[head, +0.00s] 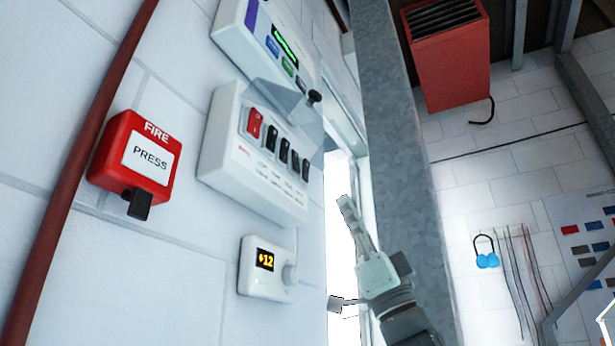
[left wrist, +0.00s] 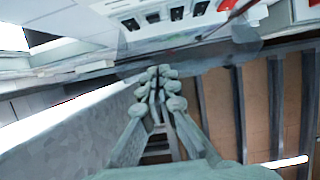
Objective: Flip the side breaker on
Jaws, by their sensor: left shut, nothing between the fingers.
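The white breaker box (head: 225,165) is on the white wall in the head view. It carries one red switch (head: 255,122) and a row of several black switches (head: 284,150). A clear cover (head: 285,100) stands out from its upper part. The labels are too small to read, so I cannot tell which switch is the side breaker or its position. My left gripper (head: 346,205) is shut and empty, to the right of and below the box, apart from it. In the left wrist view, its fingertips (left wrist: 160,72) are together below the row of black switches (left wrist: 153,17).
A device with a green display (head: 285,48) is above the box, and a small dial unit (head: 265,268) is below. A red fire button (head: 135,160) is at left. A grey metal post (head: 395,120) stands beside my gripper. A red vented box (head: 447,60) hangs farther back.

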